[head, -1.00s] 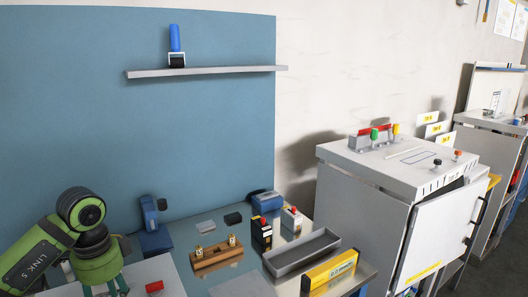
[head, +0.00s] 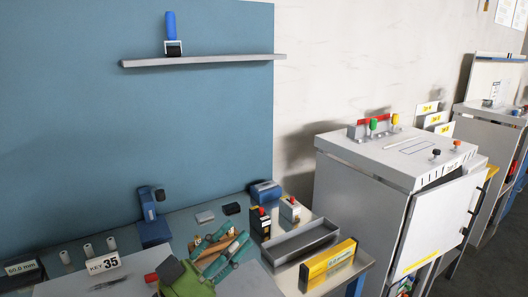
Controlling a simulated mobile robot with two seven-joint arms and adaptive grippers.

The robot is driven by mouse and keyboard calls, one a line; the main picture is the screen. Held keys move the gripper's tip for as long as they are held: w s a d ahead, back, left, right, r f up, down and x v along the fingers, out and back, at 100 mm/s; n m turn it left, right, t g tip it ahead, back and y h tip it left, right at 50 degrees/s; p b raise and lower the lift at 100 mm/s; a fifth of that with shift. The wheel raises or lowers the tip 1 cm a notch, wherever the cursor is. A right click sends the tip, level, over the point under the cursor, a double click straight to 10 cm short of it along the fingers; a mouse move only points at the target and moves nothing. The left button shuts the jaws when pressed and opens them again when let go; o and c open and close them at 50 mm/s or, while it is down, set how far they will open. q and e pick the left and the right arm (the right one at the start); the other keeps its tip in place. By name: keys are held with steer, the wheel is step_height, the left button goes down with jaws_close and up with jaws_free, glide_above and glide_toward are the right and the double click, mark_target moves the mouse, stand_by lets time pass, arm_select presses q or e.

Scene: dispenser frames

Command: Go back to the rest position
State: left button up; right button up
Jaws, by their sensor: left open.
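My left gripper (head: 231,243) is low in the middle of the head view, with its green wrist at the bottom edge. My right gripper is not in view.
A grey tray (head: 298,246), a yellow box (head: 330,264) and two small bottles with red tops stand right of the gripper. A card reading "KEY 35" (head: 104,263) and white pegs are at left. A grey cabinet (head: 362,190) stands at right.

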arm_select(q)
steer(key=w+a+f+n+t+y, duration=0.1)
steer(key=a+f+n+t+y, duration=0.3)
steer(key=a+f+n+y, duration=0.9)
steer(key=s+a+f+g+y, duration=0.2)
steer(key=s+f+g+y, duration=0.25)
steer(key=f, duration=0.25)
steer(key=s+d+f+m+g, duration=0.1)
steer(key=s+f+g, duration=0.55)
steer(key=s, duration=0.35)
steer(key=s+f+m+g, duration=0.1)
steer(key=s+f+g, duration=0.4)
steer(key=s+f, duration=0.45)
steer(key=s+f+g+b, duration=0.1)
steer(key=s+f, duration=0.2)
steer(key=f, duration=1.9)
steer(key=s+a+f+g, duration=0.1)
steer(key=s+a+f, duration=0.1)
steer(key=s+f, duration=1.2)
steer(key=shift+s+a+f+b, duration=0.35)
steer(key=shift+s+a, duration=0.05)
steer(key=shift+s, duration=0.4)
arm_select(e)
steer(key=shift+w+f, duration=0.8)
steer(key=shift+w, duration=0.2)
arm_select(q)
steer(key=shift+h, duration=0.25)
